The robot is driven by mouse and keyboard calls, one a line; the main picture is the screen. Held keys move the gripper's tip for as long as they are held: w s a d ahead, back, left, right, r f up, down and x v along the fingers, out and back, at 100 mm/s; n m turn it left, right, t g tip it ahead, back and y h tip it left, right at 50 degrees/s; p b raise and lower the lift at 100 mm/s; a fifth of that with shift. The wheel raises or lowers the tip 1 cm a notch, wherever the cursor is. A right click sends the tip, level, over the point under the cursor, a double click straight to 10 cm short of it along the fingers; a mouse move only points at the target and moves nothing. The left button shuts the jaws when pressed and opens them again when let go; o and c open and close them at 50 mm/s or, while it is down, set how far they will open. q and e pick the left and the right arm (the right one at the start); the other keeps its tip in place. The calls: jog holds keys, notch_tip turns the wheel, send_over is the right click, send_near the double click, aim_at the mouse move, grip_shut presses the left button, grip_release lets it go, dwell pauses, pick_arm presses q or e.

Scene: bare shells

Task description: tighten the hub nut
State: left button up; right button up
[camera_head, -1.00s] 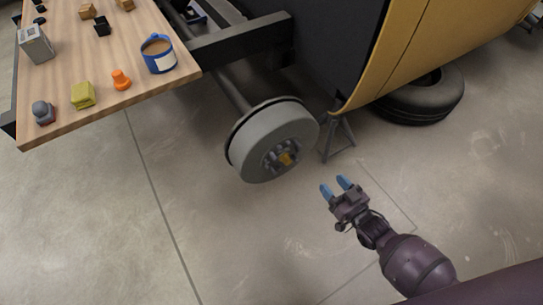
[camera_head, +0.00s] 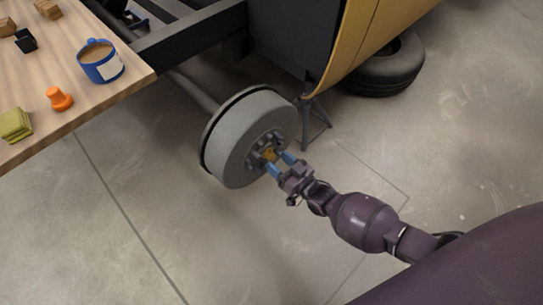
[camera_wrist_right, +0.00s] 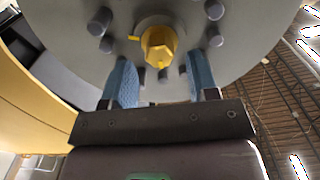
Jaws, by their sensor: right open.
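The hub nut (camera_head: 269,154) is yellow and sits at the centre of the grey wheel hub (camera_head: 232,143). In the right wrist view the nut (camera_wrist_right: 159,45) is hexagonal, with several dark studs around it on the hub face (camera_wrist_right: 255,25). My right gripper (camera_head: 281,164) is at the hub face, its blue fingers pointing at the nut. In the right wrist view its open fingers (camera_wrist_right: 162,83) stand on either side below the nut, with a gap between them and nothing held. Whether a finger touches the hub is unclear. My left gripper is not in view.
A wooden table (camera_head: 60,60) at the upper left bears a blue mug (camera_head: 100,63), an orange piece (camera_head: 59,98) and a yellow-green block (camera_head: 15,125). A stand (camera_head: 314,122) and a loose tyre (camera_head: 385,66) are right of the hub under the yellow body. The floor in front is clear.

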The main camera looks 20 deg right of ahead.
aim_at(274, 158)
jog(key=x, duration=0.2)
jog(key=shift+w+a+f, duration=0.1)
jog(key=shift+w, duration=0.15)
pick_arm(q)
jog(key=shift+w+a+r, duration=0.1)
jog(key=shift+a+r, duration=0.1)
pick_arm(e)
jog(key=shift+w, duration=0.25)
jog(key=c, duration=0.9)
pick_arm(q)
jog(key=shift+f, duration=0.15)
